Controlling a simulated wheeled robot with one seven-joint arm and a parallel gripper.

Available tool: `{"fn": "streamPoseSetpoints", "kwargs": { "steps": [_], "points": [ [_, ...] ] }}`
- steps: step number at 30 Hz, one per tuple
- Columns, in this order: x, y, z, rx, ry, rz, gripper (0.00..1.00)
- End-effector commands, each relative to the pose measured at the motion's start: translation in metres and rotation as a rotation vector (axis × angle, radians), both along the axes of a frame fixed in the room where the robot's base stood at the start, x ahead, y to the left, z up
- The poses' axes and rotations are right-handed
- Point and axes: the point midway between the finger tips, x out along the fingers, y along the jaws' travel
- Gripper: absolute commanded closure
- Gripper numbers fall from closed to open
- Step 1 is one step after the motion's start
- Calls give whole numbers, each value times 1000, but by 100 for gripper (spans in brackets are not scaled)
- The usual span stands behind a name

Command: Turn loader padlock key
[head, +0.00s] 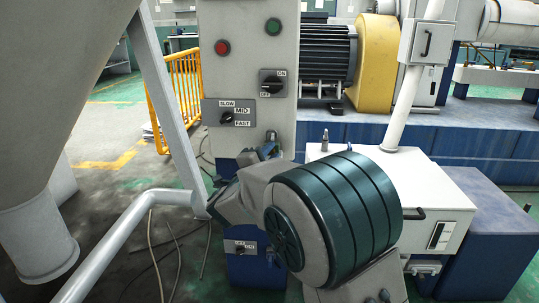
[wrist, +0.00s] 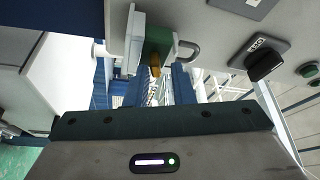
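The loader padlock (wrist: 158,38) has a green body with a grey shackle on its right in the wrist view. A small brass key (wrist: 155,66) sticks out of it towards my gripper. My gripper (wrist: 158,80) has its two blue fingers apart, one on each side of the key's end. A gap shows between them, and I cannot tell whether either finger touches the key. In the head view my gripper (head: 259,153) is at the lower part of the grey control panel, and my arm hides most of the padlock there.
The control panel (head: 245,60) above carries a red button (head: 222,47), a green button (head: 273,26), an on/off switch (head: 272,83) and a speed knob (head: 228,118). A pale hopper (head: 50,120) and slanted pipe (head: 125,235) stand left. A white box (head: 440,190) is close right of my arm.

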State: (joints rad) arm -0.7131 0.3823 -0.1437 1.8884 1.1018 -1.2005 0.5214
Motion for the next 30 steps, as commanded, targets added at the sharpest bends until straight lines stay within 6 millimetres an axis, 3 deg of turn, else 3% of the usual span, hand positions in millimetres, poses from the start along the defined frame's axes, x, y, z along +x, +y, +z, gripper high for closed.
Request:
{"fn": "streamPoseSetpoints", "kwargs": {
  "steps": [8,30],
  "points": [
    [-1,-2,-9,-83,20,-4,69],
    [-1,1,-1,-1052,43,-2,69]
  ]
}}
